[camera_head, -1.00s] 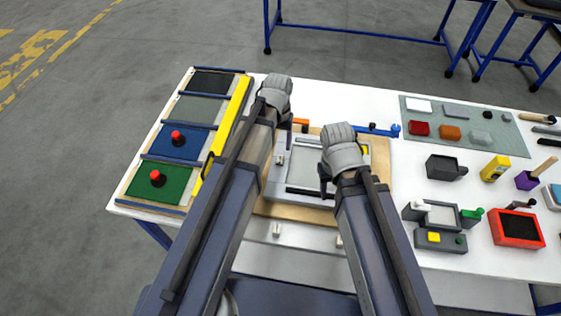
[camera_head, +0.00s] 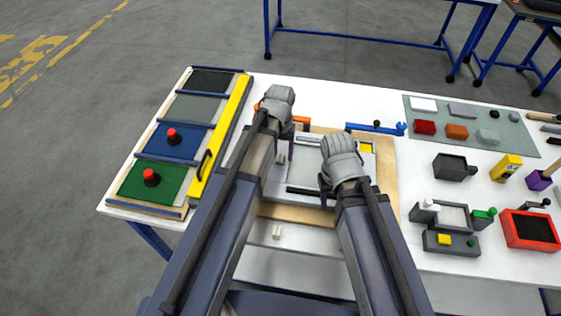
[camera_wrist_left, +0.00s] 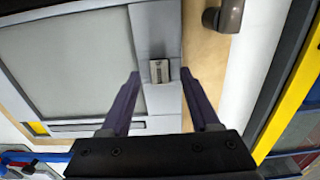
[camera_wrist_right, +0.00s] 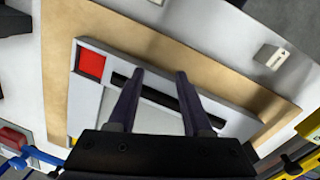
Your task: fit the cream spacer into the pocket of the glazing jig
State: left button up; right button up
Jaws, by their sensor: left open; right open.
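The glazing jig (camera_head: 270,188) is a pale grey frame around a grey panel on a wooden board, below my grippers. A small cream-grey block (camera_wrist_left: 159,71) sits on one side rail of the jig in the left wrist view; I cannot tell how deep it sits. My left gripper (camera_wrist_left: 160,74) is open, its fingers either side of that block, apart from it. Another small cream block (camera_head: 277,231) stands on the white table in front of the board; a similar one shows in the right wrist view (camera_wrist_right: 270,55). My right gripper (camera_wrist_right: 160,72) is open and empty above the jig's dark strip.
A yellow-edged rack (camera_head: 220,140) with coloured panels and two red knobs is at left. An orange-handled tool (camera_head: 300,119) and a blue clamp (camera_head: 376,127) lie behind the jig. A grey mat (camera_head: 520,143) with blocks, a black bin (camera_head: 452,166) and a red tray (camera_head: 507,229) are at right.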

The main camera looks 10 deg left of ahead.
pick_arm(q)
grip_shut()
dwell(0.4)
jog(key=shift+r, duration=0.15)
pick_arm(e)
jog(key=shift+r, duration=0.15)
pick_arm(q)
notch_tip(320, 180, up, 10)
jog(key=p, duration=1)
pick_arm(e)
notch_tip(320, 180, up, 10)
pick_arm(q)
jog(key=b, duration=0.6)
send_over(281, 155)
notch_tip(281, 155, down, 6)
jog(key=shift+r+p, duration=0.2)
jog(key=shift+p, duration=0.1)
pick_arm(e)
notch_tip(281, 155, down, 6)
jog(key=shift+r, duration=0.2)
